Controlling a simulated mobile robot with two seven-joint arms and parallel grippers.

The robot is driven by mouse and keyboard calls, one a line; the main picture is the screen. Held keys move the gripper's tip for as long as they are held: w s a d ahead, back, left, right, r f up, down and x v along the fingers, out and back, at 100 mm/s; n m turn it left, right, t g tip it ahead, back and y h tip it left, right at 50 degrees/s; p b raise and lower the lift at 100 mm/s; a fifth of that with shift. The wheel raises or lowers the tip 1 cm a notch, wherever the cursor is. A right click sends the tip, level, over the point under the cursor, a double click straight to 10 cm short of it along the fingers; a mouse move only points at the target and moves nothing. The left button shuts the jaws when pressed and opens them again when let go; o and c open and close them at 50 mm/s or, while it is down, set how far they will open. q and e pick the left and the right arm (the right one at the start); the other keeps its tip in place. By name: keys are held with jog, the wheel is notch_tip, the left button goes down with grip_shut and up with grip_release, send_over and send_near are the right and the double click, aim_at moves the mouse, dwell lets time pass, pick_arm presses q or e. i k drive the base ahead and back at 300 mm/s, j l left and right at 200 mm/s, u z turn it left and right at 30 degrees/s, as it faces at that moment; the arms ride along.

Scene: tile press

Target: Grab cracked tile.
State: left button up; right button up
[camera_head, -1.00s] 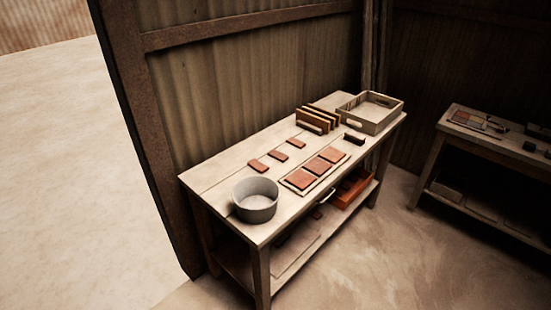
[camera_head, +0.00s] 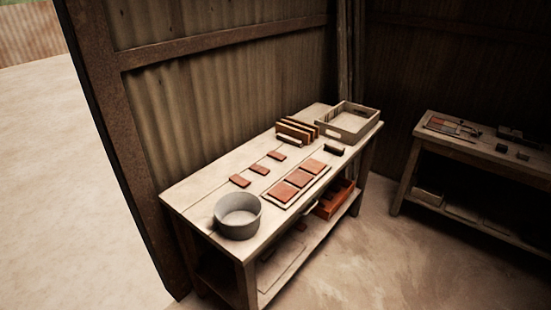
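Three small reddish tiles lie in a row on the wooden table (camera_head: 190,190): a near one (camera_head: 240,181), a middle one (camera_head: 260,169) and a far one (camera_head: 277,155). Three larger reddish tiles lie on a pale board (camera_head: 270,203): a near one (camera_head: 284,192), a middle one (camera_head: 299,178) and a far one (camera_head: 313,166). At this size I cannot tell which tile is cracked. Neither of my grippers shows in the view.
A round grey pot (camera_head: 237,216) stands at the table's near end. A wooden rack (camera_head: 297,130), a small dark block (camera_head: 334,149) and a pale crate (camera_head: 348,122) stand toward the far end. An orange crate (camera_head: 334,200) is on the lower shelf. A second table (camera_head: 480,144) stands right; floor between is clear.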

aim_at(257, 169)
jog(key=i+l+u, duration=0.6)
jog(key=u, duration=0.2)
jog(key=i+l+u, duration=0.15)
jog(key=l+u, duration=0.3)
